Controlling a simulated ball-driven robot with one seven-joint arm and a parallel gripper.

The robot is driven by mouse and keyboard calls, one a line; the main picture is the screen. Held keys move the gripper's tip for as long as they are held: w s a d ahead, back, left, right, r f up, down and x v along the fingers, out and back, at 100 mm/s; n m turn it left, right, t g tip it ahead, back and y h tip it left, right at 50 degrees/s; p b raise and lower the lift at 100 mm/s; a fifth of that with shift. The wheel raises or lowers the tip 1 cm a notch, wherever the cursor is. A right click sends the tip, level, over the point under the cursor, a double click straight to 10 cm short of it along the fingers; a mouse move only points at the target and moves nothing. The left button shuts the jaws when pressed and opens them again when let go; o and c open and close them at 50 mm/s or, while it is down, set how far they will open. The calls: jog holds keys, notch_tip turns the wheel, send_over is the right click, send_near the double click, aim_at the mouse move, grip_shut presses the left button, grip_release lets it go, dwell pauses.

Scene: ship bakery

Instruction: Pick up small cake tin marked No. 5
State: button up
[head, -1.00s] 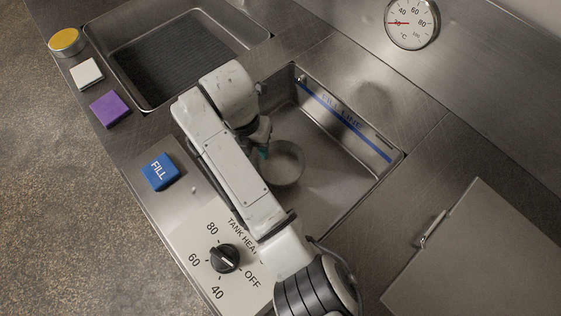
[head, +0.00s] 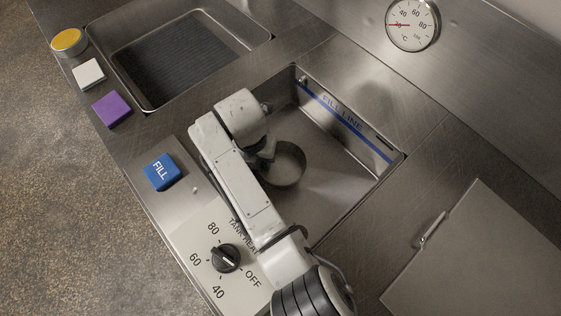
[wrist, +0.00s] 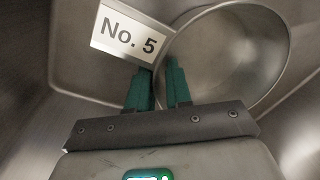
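The small cake tin (head: 290,178) is a round, open grey metal tin inside the sunken tank (head: 335,200). In the wrist view the tin (wrist: 262,62) fills the upper right, its open mouth towards the camera. A white label reading "No. 5" (wrist: 128,38) is on its outer left side. My gripper (wrist: 160,80) has two green fingers at the tin's near left rim, the left one outside the wall just below the label, the right one over the mouth. The gap between them is narrow; whether they press on the wall cannot be told. In the head view my arm partly hides the gripper.
The tank's steel walls surround the tin, with a blue fill line (head: 345,121) on the far wall. A shallow basin (head: 262,36) is at upper left. A blue FILL button (head: 160,172) and a heat knob (head: 225,258) sit along the front edge. A lid (head: 480,250) is right.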

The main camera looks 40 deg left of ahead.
grip_shut()
jog(key=shift+r, duration=0.1)
